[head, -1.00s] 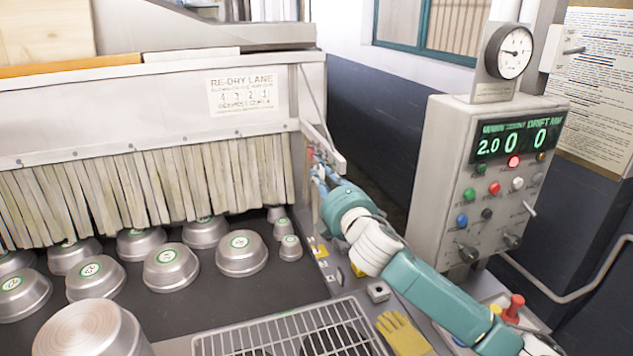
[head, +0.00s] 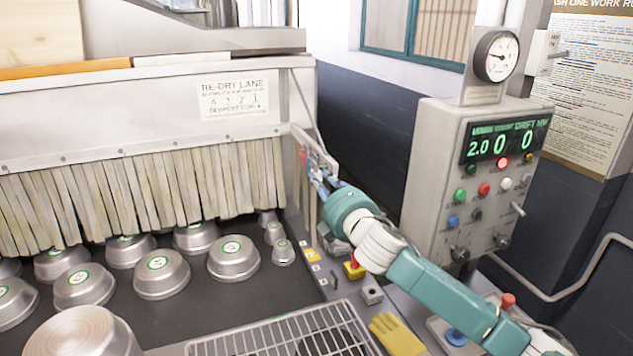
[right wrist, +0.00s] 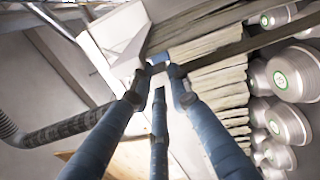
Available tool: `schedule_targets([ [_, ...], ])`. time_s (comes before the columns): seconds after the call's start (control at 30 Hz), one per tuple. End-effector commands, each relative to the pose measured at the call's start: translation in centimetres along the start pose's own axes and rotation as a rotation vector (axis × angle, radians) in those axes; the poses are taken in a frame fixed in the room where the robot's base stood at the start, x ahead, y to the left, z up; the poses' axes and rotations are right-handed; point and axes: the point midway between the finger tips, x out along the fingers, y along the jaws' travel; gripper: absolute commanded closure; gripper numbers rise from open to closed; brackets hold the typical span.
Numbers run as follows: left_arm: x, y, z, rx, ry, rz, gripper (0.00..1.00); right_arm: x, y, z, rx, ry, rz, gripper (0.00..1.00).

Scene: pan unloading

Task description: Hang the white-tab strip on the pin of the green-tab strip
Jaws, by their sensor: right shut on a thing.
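My right gripper (head: 314,168) reaches to the end of the rail beside the curtain, at the lane's right corner. In the right wrist view its blue fingers (right wrist: 160,69) come together at their tips on a thin piece. I take it for a strip, but its tab and outline are mostly hidden by the fingers. Pale curtain strips (head: 130,190) hang in a row from the re-dry lane and also show in the right wrist view (right wrist: 215,85). I cannot make out a white tab, a green tab or a pin. My left gripper is out of view.
Upturned metal pans (head: 233,258) with green labels stand below the curtain. A control box (head: 480,180) with a gauge stands right of my arm. A wire rack (head: 250,340), a yellow glove (head: 398,335) and a red-topped yellow button box (head: 353,270) lie in front.

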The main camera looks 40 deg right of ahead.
Motion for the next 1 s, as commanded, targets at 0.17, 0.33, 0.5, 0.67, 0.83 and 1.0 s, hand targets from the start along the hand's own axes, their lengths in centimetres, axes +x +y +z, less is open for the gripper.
schedule_targets([
  [0.17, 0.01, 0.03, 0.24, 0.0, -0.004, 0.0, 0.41, 0.24, 0.0, 1.41, -0.006, -0.033, -0.005, 1.0],
  [0.33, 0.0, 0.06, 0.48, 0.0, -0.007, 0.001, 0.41, 0.24, 0.03, 1.42, -0.007, -0.033, -0.004, 1.0],
  [0.5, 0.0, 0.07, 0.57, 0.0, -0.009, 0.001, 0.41, 0.24, 0.06, 1.43, -0.007, -0.033, -0.004, 0.6],
  [0.67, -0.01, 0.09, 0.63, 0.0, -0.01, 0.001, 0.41, 0.25, 0.07, 1.43, -0.007, -0.033, -0.004, 0.6],
  [0.83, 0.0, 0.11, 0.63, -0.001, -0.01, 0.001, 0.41, 0.24, 0.04, 1.42, -0.007, -0.033, -0.004, 0.6],
  [1.0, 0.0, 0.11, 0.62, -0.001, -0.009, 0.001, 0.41, 0.24, 0.01, 1.41, -0.007, -0.033, -0.005, 0.6],
])
